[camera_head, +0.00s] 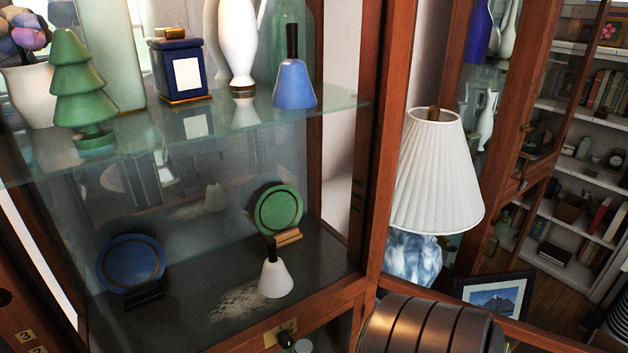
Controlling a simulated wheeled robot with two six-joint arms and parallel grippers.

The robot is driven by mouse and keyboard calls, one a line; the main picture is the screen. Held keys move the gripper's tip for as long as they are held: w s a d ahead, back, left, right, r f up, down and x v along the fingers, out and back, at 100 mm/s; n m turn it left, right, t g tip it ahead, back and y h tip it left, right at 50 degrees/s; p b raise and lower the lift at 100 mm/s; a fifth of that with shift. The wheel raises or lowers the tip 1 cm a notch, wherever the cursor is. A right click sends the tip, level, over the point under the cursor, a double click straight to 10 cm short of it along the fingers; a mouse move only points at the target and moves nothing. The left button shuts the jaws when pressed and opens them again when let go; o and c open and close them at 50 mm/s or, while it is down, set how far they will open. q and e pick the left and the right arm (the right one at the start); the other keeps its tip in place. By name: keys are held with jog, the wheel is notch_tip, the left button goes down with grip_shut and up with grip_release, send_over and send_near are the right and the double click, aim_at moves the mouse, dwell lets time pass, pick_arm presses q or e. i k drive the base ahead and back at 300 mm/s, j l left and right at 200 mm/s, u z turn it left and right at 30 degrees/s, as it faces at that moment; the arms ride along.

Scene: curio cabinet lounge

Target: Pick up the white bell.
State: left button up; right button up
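The white bell (275,277) stands upright on the dark lower floor of the glass cabinet, near its front right. It has a white flared body and a dark upright handle. A blue bell (294,86) with a dark handle stands on the glass shelf above, at the right end. Neither of my grippers is in view. I cannot tell whether a glass pane stands in front of the white bell.
A green plate (277,209) on a stand is close behind the bell; a blue plate (131,263) stands at left. The cabinet's wooden post (384,150) rises at right. A lamp (437,170) and a brown banded rounded object (432,325) are beyond and below it.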

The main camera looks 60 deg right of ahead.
aim_at(275, 281)
jog(key=z, duration=1.6)
